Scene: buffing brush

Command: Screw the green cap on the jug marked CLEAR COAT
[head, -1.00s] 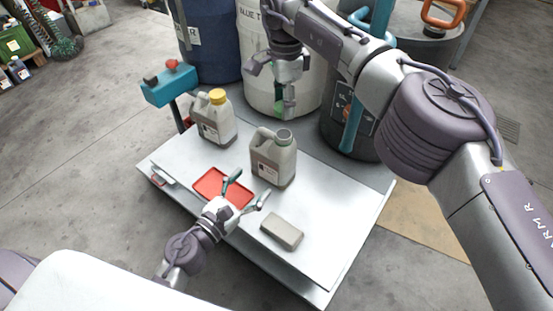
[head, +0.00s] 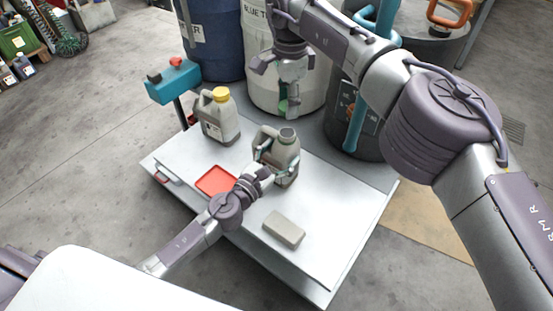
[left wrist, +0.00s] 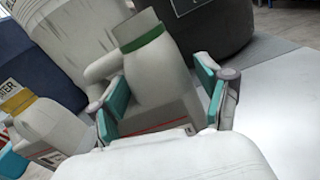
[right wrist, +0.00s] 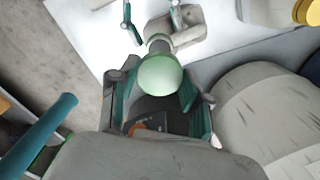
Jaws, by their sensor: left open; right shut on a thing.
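My right gripper (head: 287,98) is shut on the green cap (right wrist: 160,75), above and behind the grey open-necked jug (head: 287,158). The cap is a small green patch in the head view (head: 283,106). The jug stands upright on the white table; its neck carries a green band in the left wrist view (left wrist: 145,42). Its label is too small to read. My left gripper (head: 272,158) is open, its teal fingers on either side of the jug body (left wrist: 158,80). I cannot tell whether they touch it.
A yellow-capped jug (head: 218,116) stands to the left. A red tray (head: 215,181) and a grey block (head: 284,229) lie at the table's front. Large drums (head: 215,45) stand behind. The table's right side (head: 345,205) is clear.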

